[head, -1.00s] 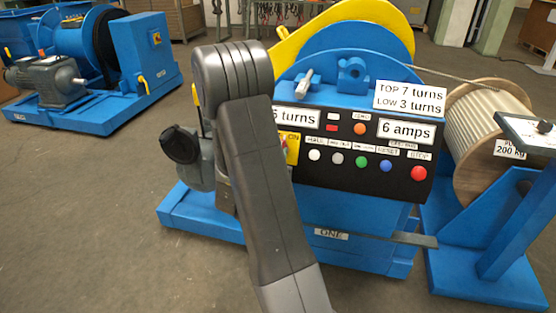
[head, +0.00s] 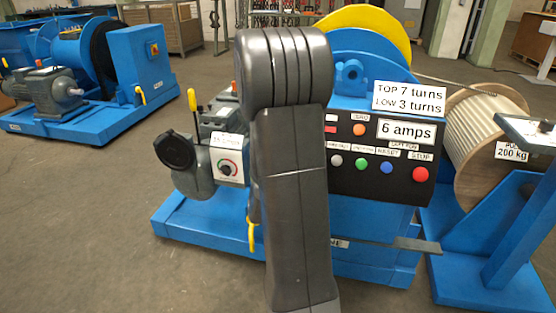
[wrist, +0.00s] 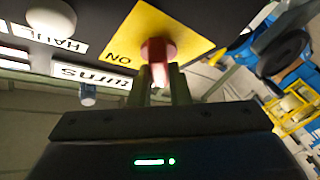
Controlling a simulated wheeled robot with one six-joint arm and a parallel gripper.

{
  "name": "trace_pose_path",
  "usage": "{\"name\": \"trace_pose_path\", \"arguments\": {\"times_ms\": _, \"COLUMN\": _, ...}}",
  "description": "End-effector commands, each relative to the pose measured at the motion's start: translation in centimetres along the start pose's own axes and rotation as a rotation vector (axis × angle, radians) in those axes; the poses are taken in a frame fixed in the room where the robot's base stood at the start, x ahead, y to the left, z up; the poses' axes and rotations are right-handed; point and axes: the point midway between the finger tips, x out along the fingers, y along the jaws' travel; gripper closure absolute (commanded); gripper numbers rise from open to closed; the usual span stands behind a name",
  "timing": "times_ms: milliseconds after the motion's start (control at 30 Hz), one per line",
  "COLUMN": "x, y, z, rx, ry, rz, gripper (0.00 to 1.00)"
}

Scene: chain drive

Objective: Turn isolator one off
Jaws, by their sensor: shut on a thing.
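The isolator is a red rotary handle (wrist: 158,50) on a yellow square plate (wrist: 188,28) with the word ON printed on it, in the wrist view. My gripper (wrist: 161,80) is shut on the red handle, one finger on each side of it. The rest of the plate's lettering does not show. In the head view my arm hides the isolator and my gripper.
The panel has coloured buttons, including a red STOP button (head: 420,174). A grey motor with a dial box (head: 228,168) and a yellow-handled lever (head: 193,101) stands left of my arm. A rope drum (head: 480,140) is at right. Another blue winch (head: 90,75) stands back left.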

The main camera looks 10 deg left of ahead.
Motion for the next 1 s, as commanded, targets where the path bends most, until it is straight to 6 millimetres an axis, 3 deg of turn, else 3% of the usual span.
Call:
{"name": "trace_pose_path", "arguments": {"times_ms": 667, "x": -0.02, "y": -0.02, "z": 0.05, "rx": -0.054, "ry": -0.002, "rz": -0.041, "gripper": 1.0}}
{"name": "trace_pose_path", "arguments": {"times_ms": 700, "x": -0.02, "y": -0.02, "z": 0.05, "rx": -0.054, "ry": -0.002, "rz": -0.041, "gripper": 0.82}}
{"name": "trace_pose_path", "arguments": {"times_ms": 800, "x": -0.01, "y": -0.01, "z": 0.04, "rx": -0.054, "ry": -0.002, "rz": -0.04, "gripper": 0.62}}
{"name": "trace_pose_path", "arguments": {"times_ms": 1000, "x": 0.0, "y": 0.03, "z": 0.02, "rx": -0.053, "ry": -0.001, "rz": -0.039, "gripper": 0.62}}
